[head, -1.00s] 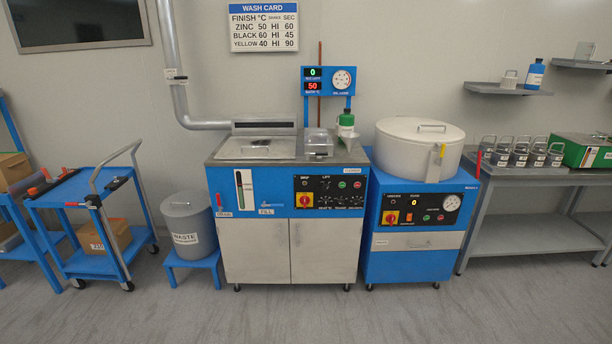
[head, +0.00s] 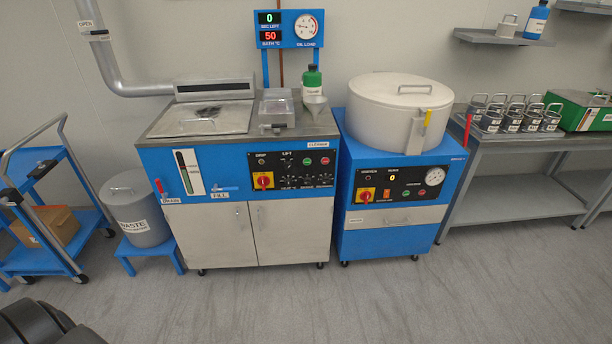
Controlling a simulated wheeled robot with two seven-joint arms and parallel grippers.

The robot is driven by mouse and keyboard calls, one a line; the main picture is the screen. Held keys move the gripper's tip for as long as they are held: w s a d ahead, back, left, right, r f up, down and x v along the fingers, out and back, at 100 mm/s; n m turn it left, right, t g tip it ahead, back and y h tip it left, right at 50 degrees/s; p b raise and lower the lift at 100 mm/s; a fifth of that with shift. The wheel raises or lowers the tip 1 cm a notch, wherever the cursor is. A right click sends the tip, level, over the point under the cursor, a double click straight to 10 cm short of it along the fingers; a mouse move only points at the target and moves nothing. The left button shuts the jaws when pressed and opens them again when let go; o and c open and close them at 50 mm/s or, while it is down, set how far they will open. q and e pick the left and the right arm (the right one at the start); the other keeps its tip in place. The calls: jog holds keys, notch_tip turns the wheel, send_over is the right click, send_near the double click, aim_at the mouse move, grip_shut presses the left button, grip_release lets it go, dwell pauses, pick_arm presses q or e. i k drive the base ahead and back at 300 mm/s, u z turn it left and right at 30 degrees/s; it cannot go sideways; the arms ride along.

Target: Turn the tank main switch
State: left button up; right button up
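The tank (head: 190,125) is a blue and steel cabinet left of centre in the head view, with a closed steel lid (head: 205,118) on top. Its main switch (head: 264,180) is a red rotary knob on a yellow plate, low at the left of the black control panel (head: 292,168). The knob's exact angle is too small to tell. Neither of my grippers is in view. A dark rounded part of my own body shows at the bottom left, far from the switch.
A second blue unit with a white drum (head: 400,110) stands right of the tank and has a similar red and yellow switch (head: 365,195). A grey waste bin (head: 140,212) on a blue stand and a blue trolley (head: 45,260) are at the left. The floor in front (head: 330,305) is clear.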

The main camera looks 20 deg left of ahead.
aim_at(263, 181)
jog(key=u, duration=0.05)
jog(key=i, duration=1.1)
jog(key=u, duration=0.3)
